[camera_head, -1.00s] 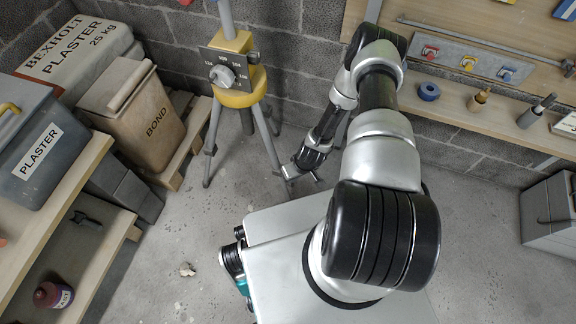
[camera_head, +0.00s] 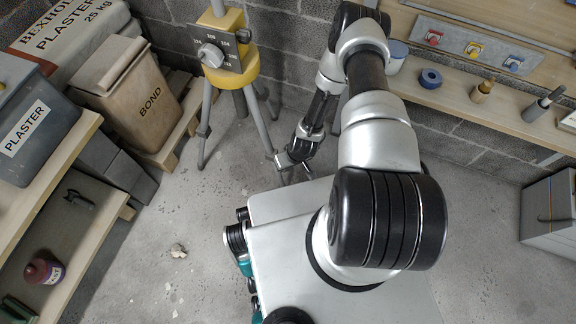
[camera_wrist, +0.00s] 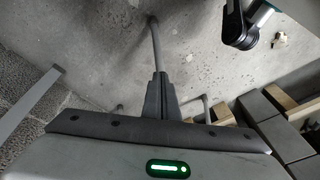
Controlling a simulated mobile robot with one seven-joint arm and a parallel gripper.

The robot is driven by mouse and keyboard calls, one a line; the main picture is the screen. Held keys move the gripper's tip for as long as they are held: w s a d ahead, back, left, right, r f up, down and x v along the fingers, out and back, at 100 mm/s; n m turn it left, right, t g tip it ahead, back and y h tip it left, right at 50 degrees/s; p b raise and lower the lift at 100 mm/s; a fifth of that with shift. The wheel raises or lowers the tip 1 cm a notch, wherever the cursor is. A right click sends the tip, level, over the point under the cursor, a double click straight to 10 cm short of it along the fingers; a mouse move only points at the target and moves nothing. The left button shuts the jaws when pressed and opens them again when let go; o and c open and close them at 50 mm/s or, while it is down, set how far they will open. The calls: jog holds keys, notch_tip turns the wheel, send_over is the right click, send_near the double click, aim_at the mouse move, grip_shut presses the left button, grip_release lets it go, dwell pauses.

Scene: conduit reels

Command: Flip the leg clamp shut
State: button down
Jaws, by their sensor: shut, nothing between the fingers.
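A tripod (camera_head: 229,60) with a yellow head and grey legs stands near the block wall in the head view. My gripper (camera_head: 287,164) is low beside its right-hand leg (camera_head: 259,122), with its tips close to the leg's lower part. In the wrist view my gripper (camera_wrist: 160,78) is shut and empty, and a thin grey leg (camera_wrist: 155,42) runs out beyond the fingertips. Whether the fingers touch the leg I cannot tell. A dark clamp collar (camera_head: 204,131) shows on the left leg. The clamp on the leg at my gripper is hidden or too small to make out.
A wooden shelf unit (camera_head: 52,160) fills the left side. A wall shelf (camera_head: 455,92) with tools is at the right. Open concrete floor (camera_head: 180,220) lies in front of the tripod.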

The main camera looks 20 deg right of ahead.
jog(key=shift+r, duration=0.1)
jog(key=shift+r+p, duration=0.5)
jog(key=shift+r, duration=0.2)
